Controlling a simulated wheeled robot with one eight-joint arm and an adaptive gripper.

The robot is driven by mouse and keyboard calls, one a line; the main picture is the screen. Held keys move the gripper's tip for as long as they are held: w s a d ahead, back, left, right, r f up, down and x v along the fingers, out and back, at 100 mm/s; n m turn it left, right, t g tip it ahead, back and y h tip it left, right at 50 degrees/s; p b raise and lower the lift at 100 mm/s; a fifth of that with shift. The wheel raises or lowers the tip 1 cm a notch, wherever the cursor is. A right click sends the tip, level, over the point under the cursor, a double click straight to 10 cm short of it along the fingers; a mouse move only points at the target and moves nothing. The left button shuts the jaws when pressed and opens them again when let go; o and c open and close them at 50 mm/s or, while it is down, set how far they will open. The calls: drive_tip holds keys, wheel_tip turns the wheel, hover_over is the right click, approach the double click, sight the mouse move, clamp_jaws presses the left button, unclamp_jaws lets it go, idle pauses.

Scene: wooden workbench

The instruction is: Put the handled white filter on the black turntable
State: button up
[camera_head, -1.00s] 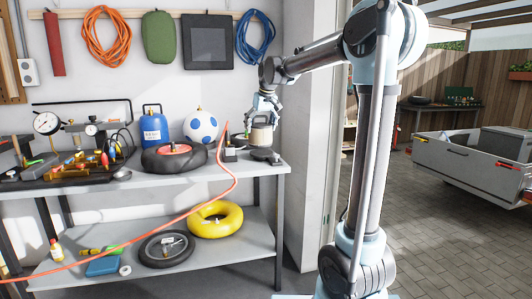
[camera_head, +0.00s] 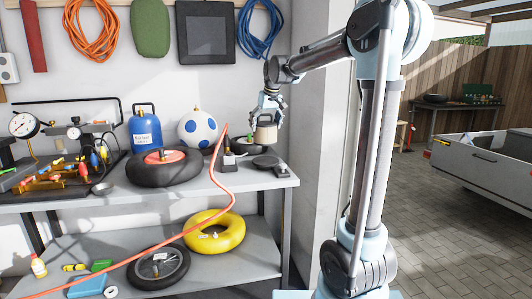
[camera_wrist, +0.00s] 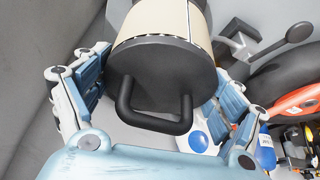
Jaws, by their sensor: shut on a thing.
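The handled white filter (camera_head: 265,134) is a cream-white cylinder. In the wrist view its black end and black loop handle face the camera, and the filter (camera_wrist: 165,57) sits between the fingers. My gripper (camera_head: 266,119) is shut on it and holds it above the right end of the bench; it also shows in the wrist view (camera_wrist: 152,92). The black turntable (camera_head: 268,163) is a flat dark disc on the bench near its right edge. It lies below the filter in the head view, with a visible gap between them. The exact contact of the fingertips is partly hidden.
The bench top (camera_head: 222,186) has clear space at its front. A black-and-red wheel (camera_head: 160,168), a blue-spotted ball (camera_head: 198,128) and a blue bottle (camera_head: 145,128) stand left. A dark shallow dish (camera_head: 246,146) sits behind the turntable. An orange hose (camera_head: 215,170) hangs over the front edge.

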sight(269, 124)
drive_tip(key=shift+f, duration=4)
drive_tip(key=o, duration=1.1)
drive_tip(key=shift+c, duration=0.2)
drive_tip(key=v, duration=1.2)
drive_tip(key=shift+s+d, duration=0.1)
drive_tip(key=shift+d, duration=0.05)
drive_tip(key=s+d+f+m+h, duration=0.1)
drive_tip(key=s+d+f, duration=0.5)
drive_tip(key=s, duration=0.3)
drive_tip(key=s+d+f+m, duration=0.1)
drive_tip(key=s+d+f, duration=0.45)
drive_tip(key=s, duration=0.25)
drive_tip(key=s+d+f+m+h, duration=0.1)
drive_tip(key=s+d+f+m, duration=0.1)
drive_tip(key=s+d+f, duration=0.6)
drive_tip(key=s+d+f+m+g, duration=0.1)
drive_tip(key=s+d+f, duration=0.1)
drive_tip(key=s+f, duration=0.7)
drive_tip(key=s, duration=0.2)
drive_tip(key=shift+s+d+f+g, duration=0.2)
drive_tip(key=shift+s+d+g, duration=0.1)
drive_tip(key=shift+s, duration=0.1)
